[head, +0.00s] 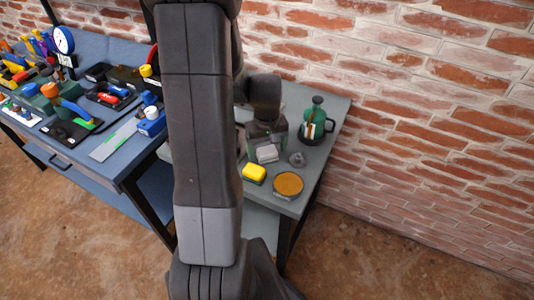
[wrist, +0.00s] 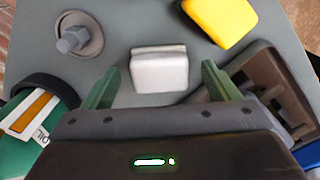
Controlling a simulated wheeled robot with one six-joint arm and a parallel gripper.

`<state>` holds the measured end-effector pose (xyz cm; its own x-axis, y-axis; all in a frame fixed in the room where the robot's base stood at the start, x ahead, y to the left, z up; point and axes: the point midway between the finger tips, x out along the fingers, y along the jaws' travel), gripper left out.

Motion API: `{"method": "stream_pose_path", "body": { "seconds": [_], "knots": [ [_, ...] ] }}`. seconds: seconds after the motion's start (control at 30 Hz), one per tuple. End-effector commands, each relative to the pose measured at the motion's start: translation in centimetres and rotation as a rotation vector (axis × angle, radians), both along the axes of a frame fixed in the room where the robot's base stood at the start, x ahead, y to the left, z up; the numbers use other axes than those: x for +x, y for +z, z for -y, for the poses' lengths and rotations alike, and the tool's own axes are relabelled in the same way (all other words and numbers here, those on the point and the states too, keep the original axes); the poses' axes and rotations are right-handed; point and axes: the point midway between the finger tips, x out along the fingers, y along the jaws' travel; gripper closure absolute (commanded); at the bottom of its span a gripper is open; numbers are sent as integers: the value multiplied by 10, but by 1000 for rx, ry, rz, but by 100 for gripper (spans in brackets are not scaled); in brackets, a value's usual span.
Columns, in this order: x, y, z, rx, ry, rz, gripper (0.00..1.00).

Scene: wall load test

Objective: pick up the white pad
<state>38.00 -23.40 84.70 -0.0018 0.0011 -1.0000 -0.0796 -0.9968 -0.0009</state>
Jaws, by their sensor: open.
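The white pad (wrist: 159,72) lies on the grey table in the wrist view, a small light block with a ridge along its far edge. It also shows in the head view (head: 267,154), just below my gripper. My gripper (wrist: 156,84) is open, its two green fingers on either side of the pad, with a gap visible on each side. The fingers do not appear to touch it. In the head view my gripper (head: 266,135) is over the table and its fingertips are hard to make out.
A round orange-topped tin (head: 288,184) is near the table's front edge. A brick wall rises behind. A cluttered blue workbench (head: 107,166) stands left.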

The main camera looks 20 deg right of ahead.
Motion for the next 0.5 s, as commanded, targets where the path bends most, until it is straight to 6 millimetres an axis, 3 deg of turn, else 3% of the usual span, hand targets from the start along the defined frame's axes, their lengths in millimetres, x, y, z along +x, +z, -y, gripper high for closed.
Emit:
{"method": "stream_pose_path", "body": {
  "seconds": [0.13,0.37,0.5],
  "knots": [
    [0,-13,0,0,0,0,18],
    [1,-14,0,-1,0,2,18],
    [1,-14,0,-1,0,2,42]
  ]
}}
